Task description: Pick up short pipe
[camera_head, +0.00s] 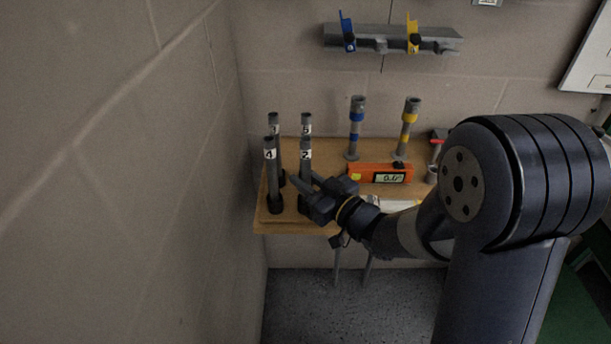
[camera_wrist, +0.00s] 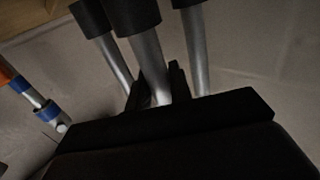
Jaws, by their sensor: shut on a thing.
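Several grey pipes with black ends and number labels stand upright at the left of the wooden shelf. Front left is pipe 4 (camera_head: 270,170); front right is pipe 2 (camera_head: 306,157); pipe 5 (camera_head: 306,124) is behind it. My gripper (camera_head: 310,188) reaches in from the right at pipe 2 and is shut on it. In the wrist view my gripper (camera_wrist: 158,88) has its dark fingers on either side of the middle pipe (camera_wrist: 150,62), with another pipe close on each side. The pipe looks upright; whether its base touches the shelf I cannot tell.
On the wooden shelf (camera_head: 258,222), a blue-banded pipe (camera_head: 356,130) and a yellow-banded pipe (camera_head: 407,130) stand behind an orange level (camera_head: 365,172). A grey wall rail (camera_head: 385,40) holds blue and yellow clips. A block wall is close on the left.

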